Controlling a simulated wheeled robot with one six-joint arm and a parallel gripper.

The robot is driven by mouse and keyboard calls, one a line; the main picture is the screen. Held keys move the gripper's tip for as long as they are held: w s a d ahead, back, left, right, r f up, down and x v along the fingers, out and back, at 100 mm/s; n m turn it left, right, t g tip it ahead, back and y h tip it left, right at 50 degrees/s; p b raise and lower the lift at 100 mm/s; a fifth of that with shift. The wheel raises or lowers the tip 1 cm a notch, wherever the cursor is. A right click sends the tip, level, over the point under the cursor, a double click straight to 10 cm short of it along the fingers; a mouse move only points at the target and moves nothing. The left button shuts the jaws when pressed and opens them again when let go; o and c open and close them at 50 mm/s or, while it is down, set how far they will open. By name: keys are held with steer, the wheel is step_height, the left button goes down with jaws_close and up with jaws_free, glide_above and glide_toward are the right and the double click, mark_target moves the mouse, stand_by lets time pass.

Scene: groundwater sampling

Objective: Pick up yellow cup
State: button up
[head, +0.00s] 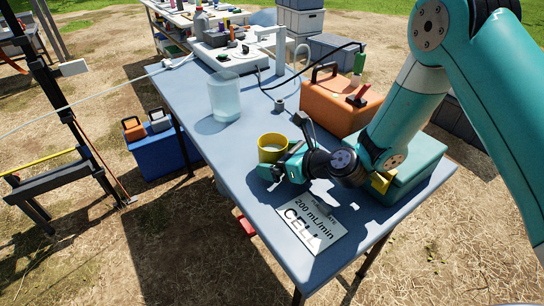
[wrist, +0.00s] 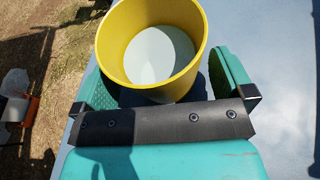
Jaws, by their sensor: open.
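The yellow cup (head: 271,154) stands upright on the blue-grey table (head: 205,110), near its left edge. In the wrist view the cup (wrist: 190,83) shows its open top and a pale inside. My gripper (head: 281,165) is low over the table, right at the cup. Its two teal fingers are spread, one on each side of the cup. In the wrist view a gap shows between the cup and the right finger; I cannot tell whether the left finger touches it. The lower part of the cup is partly hidden behind my gripper.
A clear container (head: 224,98) stands farther back. An orange case (head: 335,103) and a teal case (head: 413,170) are to the right, close to my arm. A white "CELL 200 mL/min" sign (head: 310,224) lies at the front. Table around the cup's left side is bare.

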steer(key=shift+w+a+f, duration=0.2)
steer(key=shift+w+a, duration=0.1)
steer(key=shift+a, duration=0.1)
steer(key=c, duration=1.1)
